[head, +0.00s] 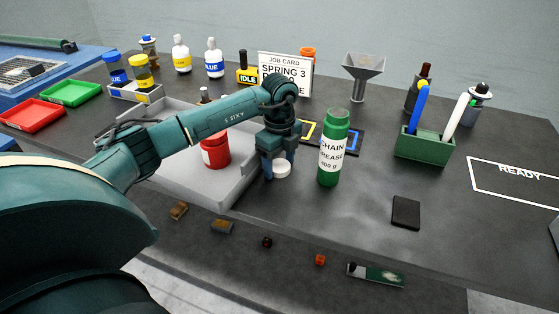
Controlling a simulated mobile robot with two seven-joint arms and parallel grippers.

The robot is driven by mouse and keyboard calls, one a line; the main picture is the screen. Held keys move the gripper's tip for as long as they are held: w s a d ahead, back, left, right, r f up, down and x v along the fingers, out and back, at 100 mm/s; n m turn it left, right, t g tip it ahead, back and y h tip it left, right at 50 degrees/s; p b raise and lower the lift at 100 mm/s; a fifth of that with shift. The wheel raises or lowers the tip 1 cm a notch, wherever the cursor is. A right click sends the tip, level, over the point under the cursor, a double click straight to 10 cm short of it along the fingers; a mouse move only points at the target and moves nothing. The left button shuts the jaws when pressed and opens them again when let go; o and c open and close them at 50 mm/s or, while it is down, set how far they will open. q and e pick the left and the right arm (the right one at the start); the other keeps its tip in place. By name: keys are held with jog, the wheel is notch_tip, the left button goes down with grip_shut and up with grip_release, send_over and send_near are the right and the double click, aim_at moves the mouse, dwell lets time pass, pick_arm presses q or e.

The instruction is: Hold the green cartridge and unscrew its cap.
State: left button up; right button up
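The green cartridge (330,168) stands upright on the dark table, with a white label reading CHAIN GREASE 400 g. Its top end is paler green, and no white cap sits on it. My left gripper (279,167) points down just left of the cartridge, apart from it. A round white cap (282,169) is between its fingertips, and the fingers appear closed on it. Whether the cap also touches the surface below is hard to tell. My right gripper is out of view.
A grey tray (230,190) with a red can (215,152) lies left, under my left arm. A job card (285,73) and funnel (363,70) stand behind. A green pen holder (424,146) and a black pad (406,212) are right. The front right table is mostly clear.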

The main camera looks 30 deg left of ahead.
aim_at(280, 165)
pick_arm(q)
jog(key=shift+o, duration=0.8)
jog(key=shift+r, duration=0.1)
jog(key=shift+r, duration=0.25)
notch_tip(280, 165, up, 12)
jog(key=shift+f, duration=0.15)
